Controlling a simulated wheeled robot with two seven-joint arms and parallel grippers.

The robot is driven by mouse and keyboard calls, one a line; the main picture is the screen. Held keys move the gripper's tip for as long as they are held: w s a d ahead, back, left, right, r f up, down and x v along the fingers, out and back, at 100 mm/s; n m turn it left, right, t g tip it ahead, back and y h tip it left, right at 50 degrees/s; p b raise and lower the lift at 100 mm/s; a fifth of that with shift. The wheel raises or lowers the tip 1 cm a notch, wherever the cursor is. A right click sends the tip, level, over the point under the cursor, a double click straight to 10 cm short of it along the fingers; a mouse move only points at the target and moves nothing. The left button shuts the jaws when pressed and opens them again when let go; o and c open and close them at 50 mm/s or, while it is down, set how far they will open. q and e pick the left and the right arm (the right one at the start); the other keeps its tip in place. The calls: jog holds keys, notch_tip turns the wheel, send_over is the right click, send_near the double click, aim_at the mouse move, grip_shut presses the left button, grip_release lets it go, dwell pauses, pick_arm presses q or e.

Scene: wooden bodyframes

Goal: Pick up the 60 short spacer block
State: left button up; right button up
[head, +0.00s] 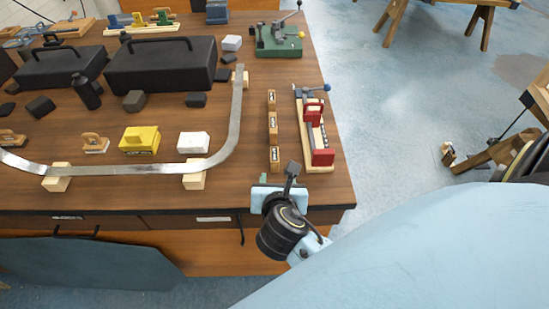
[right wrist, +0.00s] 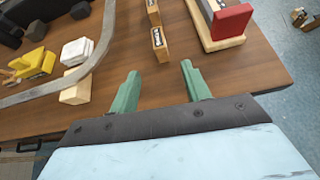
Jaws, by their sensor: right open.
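Three small wooden blocks with dark labels stand in a column near the right side of the table: a far block (head: 271,98), a middle block (head: 273,126) and a near block (head: 275,157). Their numbers are too small to read, so I cannot tell which is the 60 short spacer. My right gripper (head: 291,172) is over the table's front edge, close to the near block. In the right wrist view the open, empty green fingers (right wrist: 160,70) point toward the near block (right wrist: 160,44), which is apart from them. My left gripper is not in view.
A red-and-wood clamp fixture (head: 318,135) stands just right of the blocks. A curved metal strip (head: 236,115) on wooden supports lies to their left, with a white block (head: 193,142) and yellow block (head: 140,140) inside it.

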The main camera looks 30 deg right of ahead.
aim_at(275, 157)
jog(key=shift+n, duration=0.3)
jog(key=x, duration=0.4)
jog(key=b+x, duration=0.1)
jog(key=x, duration=0.8)
jog(key=shift+w+r, duration=0.2)
jog(key=shift+w, duration=0.15)
jog(key=shift+c, duration=0.5)
grip_shut()
